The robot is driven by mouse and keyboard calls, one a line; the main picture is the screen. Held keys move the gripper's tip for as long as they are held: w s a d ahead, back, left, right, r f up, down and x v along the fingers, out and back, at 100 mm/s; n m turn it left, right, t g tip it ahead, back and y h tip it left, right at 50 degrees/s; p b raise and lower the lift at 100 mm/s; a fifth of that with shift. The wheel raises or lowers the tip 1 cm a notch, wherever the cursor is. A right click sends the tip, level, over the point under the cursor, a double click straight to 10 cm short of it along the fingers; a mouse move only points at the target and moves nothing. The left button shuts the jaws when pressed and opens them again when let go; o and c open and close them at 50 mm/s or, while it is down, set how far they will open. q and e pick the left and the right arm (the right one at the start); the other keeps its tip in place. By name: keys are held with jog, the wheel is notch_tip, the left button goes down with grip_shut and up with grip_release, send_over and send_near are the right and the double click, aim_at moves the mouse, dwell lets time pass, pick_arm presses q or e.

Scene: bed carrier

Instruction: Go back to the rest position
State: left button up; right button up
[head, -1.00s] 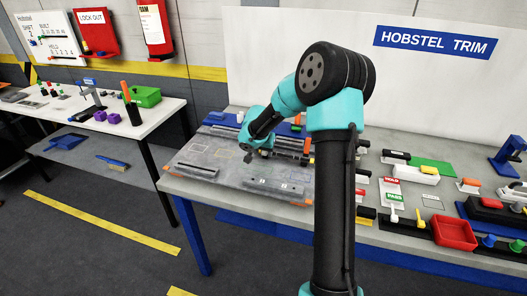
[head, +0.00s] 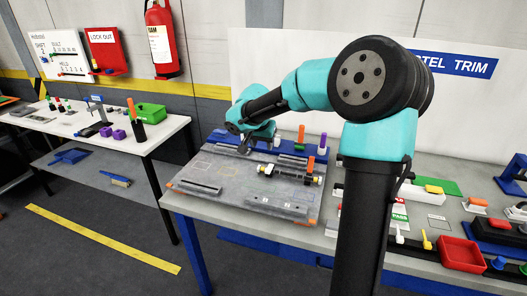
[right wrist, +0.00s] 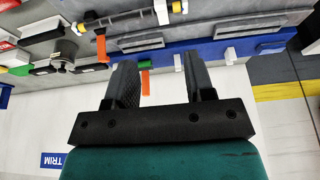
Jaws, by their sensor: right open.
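My right gripper (head: 258,142) hangs over the back left part of the grey work board (head: 210,172), its arm reaching up and across from the right. In the right wrist view its two fingers (right wrist: 160,75) are spread, with nothing gripped. An orange and green piece (right wrist: 145,82) shows beyond the gap. A dark rod with yellow ends (head: 284,174) lies on the board, apart from the gripper; it also shows in the right wrist view (right wrist: 120,18). My left gripper is out of view.
An orange peg (head: 301,134) and a purple peg (head: 322,144) stand at the board's back. A red tray (head: 461,254) and several small items are at the right. A white side table (head: 165,128) with a green bin (head: 150,112) stands at the left.

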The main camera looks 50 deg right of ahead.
jog(key=shift+s+a+r, duration=0.1)
jog(key=shift+r, duration=0.35)
jog(key=w+a+f+n+t+y, duration=0.1)
jog(key=w+a+f+n+y, duration=0.2)
jog(key=a+f, duration=0.95)
jog(key=w+a+f+n+t+y, duration=0.1)
jog(key=w+a+f+n+y, duration=0.25)
jog(key=a+f, duration=0.9)
jog(key=s+a+f+n+g, duration=0.1)
jog(key=s+a+f+n, duration=0.1)
jog(key=s+f, duration=0.7)
jog(key=s+a+f+n+g, duration=0.2)
jog(key=s+a+f, duration=0.2)
jog(key=s+f, duration=0.5)
jog(key=s+y, duration=0.1)
jog(key=s, duration=0.2)
jog(key=shift+s, duration=0.2)
jog(key=shift+n, duration=0.25)
jog(key=shift+c, duration=0.6)
